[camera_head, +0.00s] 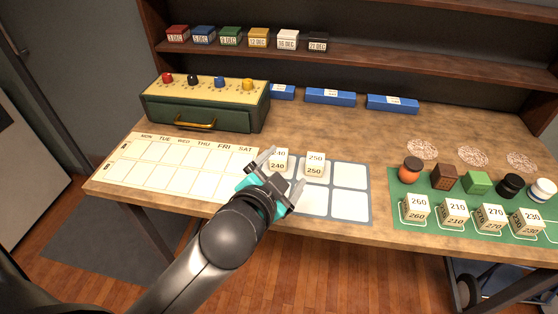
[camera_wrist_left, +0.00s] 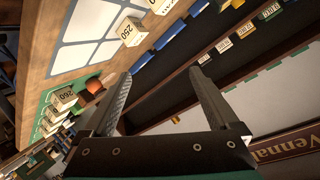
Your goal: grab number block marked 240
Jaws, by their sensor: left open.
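The block marked 240 (camera_head: 279,162) is a cream cube on the grey-edged tray of white squares (camera_head: 348,206). My left gripper (camera_head: 286,168) is open and empty, its fingers pointing towards the back, just in front of this block and partly covering its lower left. I cannot tell from these views whether they touch. A similar block marked 250 (camera_head: 315,165) sits to its right; it also shows in the left wrist view (camera_wrist_left: 131,32). At the top edge of the wrist view, a cut-off cream block (camera_wrist_left: 162,5) is probably 240. My right gripper is not in view.
Blocks marked 260 (camera_head: 416,206), 210 (camera_head: 453,211), 270 and 230 stand on a green mat (camera_head: 402,182) at right. A weekday calendar board (camera_head: 180,165) lies left, a green drawer box (camera_head: 205,112) behind it. Blue blocks (camera_head: 330,96) line the back.

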